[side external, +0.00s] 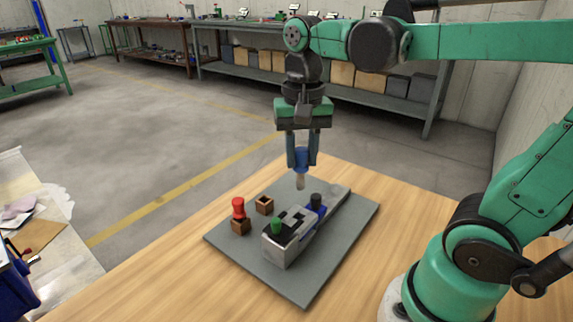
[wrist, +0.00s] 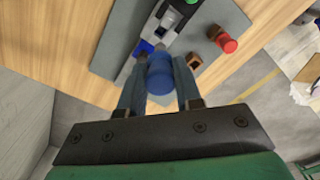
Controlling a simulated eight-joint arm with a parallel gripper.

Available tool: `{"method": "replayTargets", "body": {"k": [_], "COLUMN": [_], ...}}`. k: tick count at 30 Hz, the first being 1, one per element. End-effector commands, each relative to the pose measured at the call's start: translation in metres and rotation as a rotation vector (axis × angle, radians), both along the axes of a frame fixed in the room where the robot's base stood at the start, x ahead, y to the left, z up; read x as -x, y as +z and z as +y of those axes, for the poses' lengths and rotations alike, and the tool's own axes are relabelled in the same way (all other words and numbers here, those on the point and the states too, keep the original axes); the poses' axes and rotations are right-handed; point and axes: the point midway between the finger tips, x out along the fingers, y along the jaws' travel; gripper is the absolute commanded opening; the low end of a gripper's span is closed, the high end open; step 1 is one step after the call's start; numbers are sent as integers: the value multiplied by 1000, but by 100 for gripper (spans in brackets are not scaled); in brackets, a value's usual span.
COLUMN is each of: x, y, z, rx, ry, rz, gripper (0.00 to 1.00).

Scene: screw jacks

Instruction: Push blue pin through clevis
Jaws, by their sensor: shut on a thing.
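My gripper (side external: 302,165) is shut on the blue pin (side external: 302,154), whose pale shaft points down below the fingers. The pin hangs in the air above the far part of the grey fixture, apart from it. I cannot make out the clevis hole.
A red pin (side external: 238,206) stands in a brown block (side external: 240,227) left of the fixture. An empty brown block (side external: 264,205) with a hole stands behind it. All rest on a grey plate (side external: 305,292) on the wooden table (side external: 150,280). The plate's right side is clear.

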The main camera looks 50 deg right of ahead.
Motion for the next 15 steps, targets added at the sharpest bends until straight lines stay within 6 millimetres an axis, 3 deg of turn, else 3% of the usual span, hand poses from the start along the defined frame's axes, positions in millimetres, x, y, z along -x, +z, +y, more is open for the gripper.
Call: {"method": "replayTargets", "body": {"k": [8, 15], "x": [-1, -1], "y": [-1, -23], "z": [0, 0], "rx": [0, 0], "ry": [0, 0], "rz": [0, 0], "gripper": [0, 0]}}
